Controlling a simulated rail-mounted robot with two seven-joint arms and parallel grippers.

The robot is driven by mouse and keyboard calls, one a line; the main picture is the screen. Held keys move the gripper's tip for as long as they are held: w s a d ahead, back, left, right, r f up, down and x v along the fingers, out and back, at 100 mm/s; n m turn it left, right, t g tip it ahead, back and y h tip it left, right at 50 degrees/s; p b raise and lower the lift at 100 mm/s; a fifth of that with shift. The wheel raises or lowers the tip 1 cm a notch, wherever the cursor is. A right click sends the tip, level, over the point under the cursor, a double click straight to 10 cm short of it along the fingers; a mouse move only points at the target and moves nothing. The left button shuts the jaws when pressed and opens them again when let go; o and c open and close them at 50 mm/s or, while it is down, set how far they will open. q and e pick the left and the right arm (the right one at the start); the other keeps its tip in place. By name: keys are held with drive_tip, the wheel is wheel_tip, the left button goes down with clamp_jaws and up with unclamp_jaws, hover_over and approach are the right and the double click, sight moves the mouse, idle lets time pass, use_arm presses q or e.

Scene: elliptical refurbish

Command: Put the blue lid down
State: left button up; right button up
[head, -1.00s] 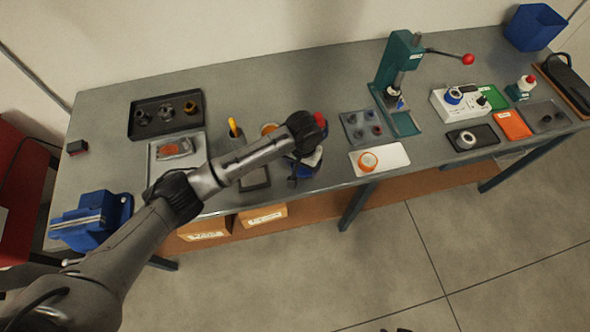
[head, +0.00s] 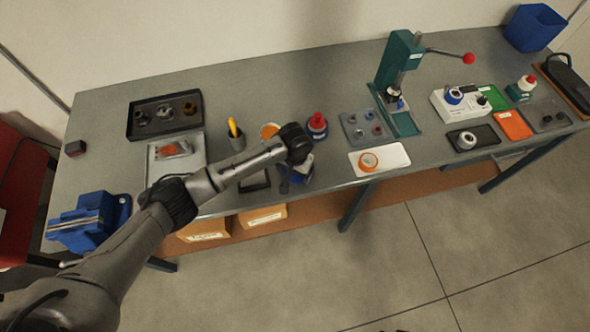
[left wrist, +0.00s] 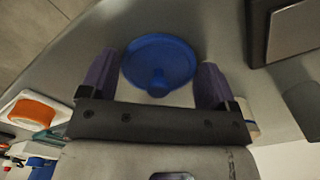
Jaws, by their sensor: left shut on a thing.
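In the head view my left gripper (head: 297,168) is over the front edge of the bench, mostly hidden by my wrist. Some blue and white shows beside it there, but I cannot tell how high the lid is above the bench. My right gripper is not in view.
A white tray (head: 395,157) with an orange ring lies to the right. The back middle of the grey bench (head: 285,92) is clear.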

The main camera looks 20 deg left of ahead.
use_arm(q)
drive_tip(key=shift+f, duration=0.1)
drive_tip(key=o, duration=0.8)
drive_tip(key=shift+c, duration=0.2)
wheel_tip(320, 180, up, 11)
drive_tip(key=shift+f+p, duration=0.2)
drive_tip(key=shift+p, duration=0.55)
drive_tip(key=shift+r, duration=0.8)
